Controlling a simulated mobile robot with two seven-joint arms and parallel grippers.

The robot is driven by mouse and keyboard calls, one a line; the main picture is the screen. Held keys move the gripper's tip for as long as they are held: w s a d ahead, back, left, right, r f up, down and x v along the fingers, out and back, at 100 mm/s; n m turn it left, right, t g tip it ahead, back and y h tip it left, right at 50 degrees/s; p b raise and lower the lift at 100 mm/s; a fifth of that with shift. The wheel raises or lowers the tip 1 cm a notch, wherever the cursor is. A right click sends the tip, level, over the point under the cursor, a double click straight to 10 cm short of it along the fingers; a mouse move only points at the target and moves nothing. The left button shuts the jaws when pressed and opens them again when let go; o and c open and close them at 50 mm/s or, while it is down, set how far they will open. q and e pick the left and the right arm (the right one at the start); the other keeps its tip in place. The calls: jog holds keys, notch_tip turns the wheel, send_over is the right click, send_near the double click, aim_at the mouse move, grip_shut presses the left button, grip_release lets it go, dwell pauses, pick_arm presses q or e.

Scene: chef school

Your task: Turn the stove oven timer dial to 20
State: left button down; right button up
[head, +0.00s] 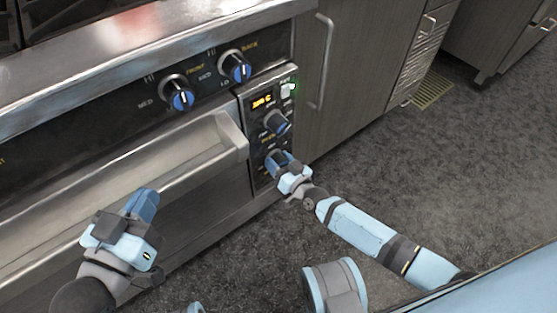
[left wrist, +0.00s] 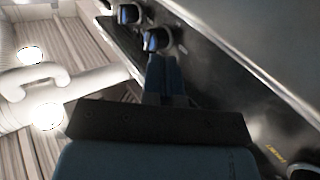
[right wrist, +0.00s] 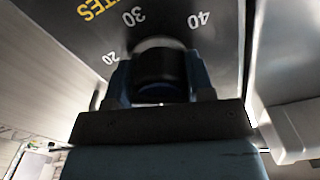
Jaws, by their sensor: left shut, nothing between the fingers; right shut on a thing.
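The stove's control panel (head: 262,97) holds an upper dial (head: 275,122) and a lower dial at my right gripper. In the right wrist view the dark round timer dial (right wrist: 157,72) sits between my fingers, with the numbers 20, 30 and 40 and part of "MINUTES" printed around it. My right gripper (head: 282,160) is shut on the timer dial; it also shows in the right wrist view (right wrist: 160,85). The dial's pointer is hidden. My left gripper (head: 146,203) is shut and empty in front of the oven door, away from the panel.
Two blue-faced burner knobs (head: 181,99) (head: 238,69) are on the stove front above the oven handle (head: 150,180). A lit display (head: 262,102) and a pale switch (head: 288,90) sit at the panel's top. Cabinets (head: 345,60) stand to the right. The grey floor is open.

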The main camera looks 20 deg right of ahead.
jog(key=o, duration=0.9)
pick_arm(q)
jog(key=shift+f, duration=0.1)
pick_arm(e)
jog(key=shift+s, duration=0.2)
pick_arm(q)
jog(key=shift+s+d+r+n+p, duration=0.1)
jog(key=shift+s+r+n+p, duration=0.15)
jog(key=shift+r+p, duration=0.4)
jog(key=shift+s+d+r+n+p, duration=0.1)
jog(key=shift+r+n+p, duration=0.35)
jog(key=shift+p, duration=0.45)
jog(key=shift+s+d+r+n+p, duration=0.1)
jog(key=shift+s+r+n+p, duration=0.1)
jog(key=shift+r+p, duration=0.5)
pick_arm(e)
jog(key=shift+v, duration=6.75)
pick_arm(q)
jog(key=shift+f, duration=0.1)
